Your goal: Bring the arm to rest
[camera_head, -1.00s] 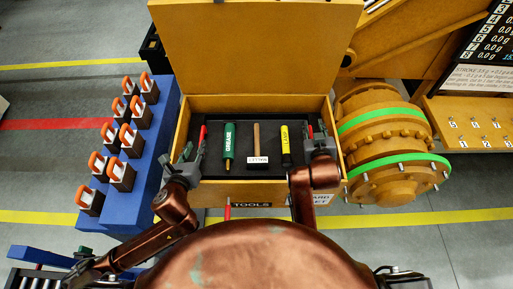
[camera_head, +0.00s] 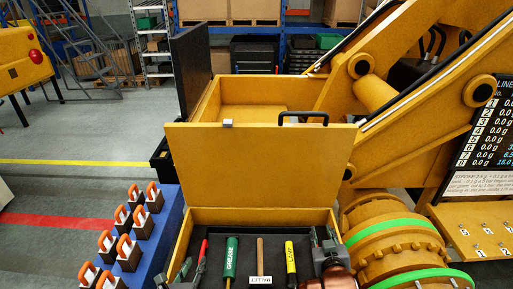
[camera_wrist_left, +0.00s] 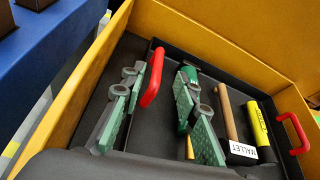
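My left gripper (camera_head: 186,270) is over the left end of the open yellow toolbox (camera_head: 178,250). In the left wrist view its two green-padded fingers (camera_wrist_left: 158,112) stand apart with nothing clamped between them. The left red handle (camera_wrist_left: 152,78) of the black tray (camera_wrist_left: 128,58) shows between and beyond the fingers, and I cannot tell whether they touch it. My right gripper (camera_head: 324,240) is at the toolbox's right end; its finger gap is too small to judge. A green grease tube (camera_head: 231,258), a mallet (camera_head: 260,256) and a yellow lamp (camera_head: 290,262) lie in the tray.
The toolbox lid (camera_head: 255,165) stands raised behind the tray. A blue stand (camera_head: 170,215) with several orange-handled blocks (camera_head: 137,222) is at left. A yellow machine with green-ringed flanges (camera_head: 390,237) is close on the right. Grey floor (camera_head: 60,180) is open at far left.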

